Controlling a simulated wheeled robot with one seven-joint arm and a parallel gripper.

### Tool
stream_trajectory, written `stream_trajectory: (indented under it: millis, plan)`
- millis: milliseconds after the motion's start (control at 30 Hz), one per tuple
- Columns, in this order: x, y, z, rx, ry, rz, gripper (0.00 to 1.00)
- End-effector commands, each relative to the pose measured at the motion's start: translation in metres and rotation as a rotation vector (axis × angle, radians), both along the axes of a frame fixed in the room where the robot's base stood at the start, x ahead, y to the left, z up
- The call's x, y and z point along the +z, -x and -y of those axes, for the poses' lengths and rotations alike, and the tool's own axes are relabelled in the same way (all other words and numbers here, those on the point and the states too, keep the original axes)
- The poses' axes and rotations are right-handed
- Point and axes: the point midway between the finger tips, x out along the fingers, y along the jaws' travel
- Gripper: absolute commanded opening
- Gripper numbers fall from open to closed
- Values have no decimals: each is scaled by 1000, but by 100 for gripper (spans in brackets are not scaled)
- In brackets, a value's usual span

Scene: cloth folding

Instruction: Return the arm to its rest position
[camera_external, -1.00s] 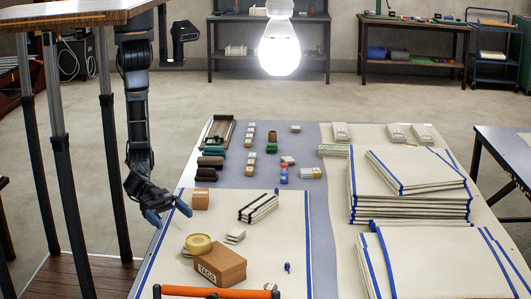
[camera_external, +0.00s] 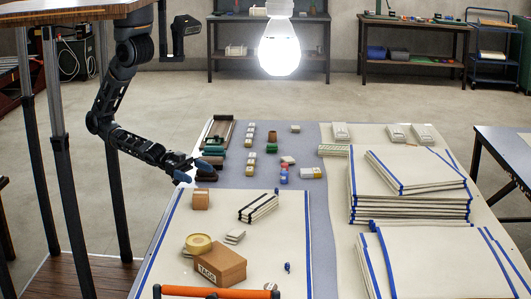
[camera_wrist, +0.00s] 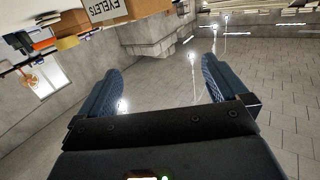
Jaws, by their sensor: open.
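My gripper (camera_external: 193,172) is at the left edge of the work table in the external view, at the end of my bent arm. It points to the right, near the dark rolled items. Its blue fingertips are spread apart. In the wrist view my gripper (camera_wrist: 162,88) shows two blue ridged fingers far apart, with nothing between them but the distant floor. The work table (camera_external: 175,215) carries a cream cloth with blue edges (camera_external: 285,215) that lies flat in front. I cannot tell whether the fingers touch anything on the table.
Folded cloth stacks (camera_external: 410,185) fill the right side. A cardboard box (camera_external: 220,265), a tape roll (camera_external: 199,244) and a black-striped bundle (camera_external: 258,207) lie at the front left. Dark rolls (camera_external: 208,163) are near my gripper. A lit bulb (camera_external: 280,48) hangs above the back.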

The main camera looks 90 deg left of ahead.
Motion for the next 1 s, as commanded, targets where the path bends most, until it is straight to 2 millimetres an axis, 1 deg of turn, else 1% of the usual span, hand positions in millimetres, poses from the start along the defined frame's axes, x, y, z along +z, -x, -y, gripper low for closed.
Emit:
stream_trajectory:
  millis: [33, 100, 167, 200, 300, 400, 500, 633, 767, 1000]
  plan:
    - [0, 9, -25, 52, -8, -24, 100]
    - [3, 21, -54, 120, -14, -48, 100]
    - [8, 33, -78, 180, -18, -70, 100]
    - [11, 42, -93, 220, -21, -83, 100]
    - [22, 65, -126, 322, -25, -118, 100]
    - [35, 88, -151, 418, -28, -150, 100]
    - [47, 107, -169, 497, -31, -174, 100]
    - [58, 122, -181, 564, -31, -195, 100]
    - [63, 128, -185, 589, -31, -202, 100]
    - [63, 128, -185, 590, -31, -202, 100]
